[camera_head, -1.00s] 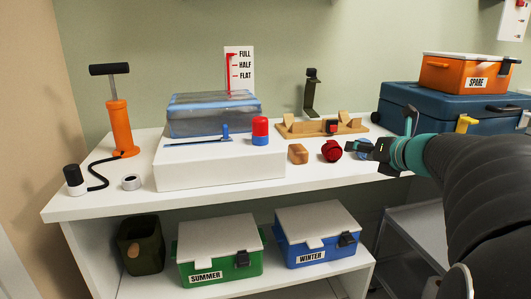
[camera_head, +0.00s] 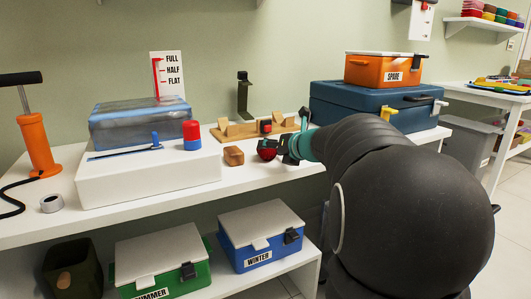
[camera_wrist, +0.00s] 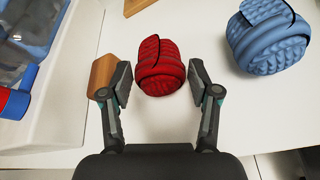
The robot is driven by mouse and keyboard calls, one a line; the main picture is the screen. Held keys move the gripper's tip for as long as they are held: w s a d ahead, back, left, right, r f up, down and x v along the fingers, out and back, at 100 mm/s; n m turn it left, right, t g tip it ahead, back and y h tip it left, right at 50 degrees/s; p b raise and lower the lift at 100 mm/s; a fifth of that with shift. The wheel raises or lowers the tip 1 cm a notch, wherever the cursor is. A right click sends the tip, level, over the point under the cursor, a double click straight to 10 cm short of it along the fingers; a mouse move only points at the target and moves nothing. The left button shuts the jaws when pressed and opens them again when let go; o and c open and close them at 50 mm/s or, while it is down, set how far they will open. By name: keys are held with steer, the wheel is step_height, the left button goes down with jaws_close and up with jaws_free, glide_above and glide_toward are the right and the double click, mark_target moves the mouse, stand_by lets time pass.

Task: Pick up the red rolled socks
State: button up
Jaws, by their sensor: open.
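The red rolled socks (camera_wrist: 161,68) lie on the white shelf top, between and just beyond the open fingertips of my gripper (camera_wrist: 158,84) in the wrist view. The socks are not gripped. The left fingertip is close to a wooden block (camera_wrist: 102,75). In the head view the red socks (camera_head: 267,150) show partly behind my gripper (camera_head: 287,150), with the wooden block (camera_head: 233,156) to their left. Blue rolled socks (camera_wrist: 270,38) lie to the right in the wrist view.
A white box (camera_head: 150,177) with a clear blue bag (camera_head: 138,124) and a red-and-blue cylinder (camera_head: 192,135) stands left. A wooden stand (camera_head: 240,130) is behind. A blue case (camera_head: 365,107) under an orange SPARE box (camera_head: 384,70) stands right. The shelf's front strip is clear.

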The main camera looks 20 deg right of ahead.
steer(key=shift+x, duration=1.25)
steer(key=shift+c, duration=0.2)
steer(key=c, duration=0.8)
steer(key=shift+r, duration=0.1)
steer(key=shift+c, duration=0.2)
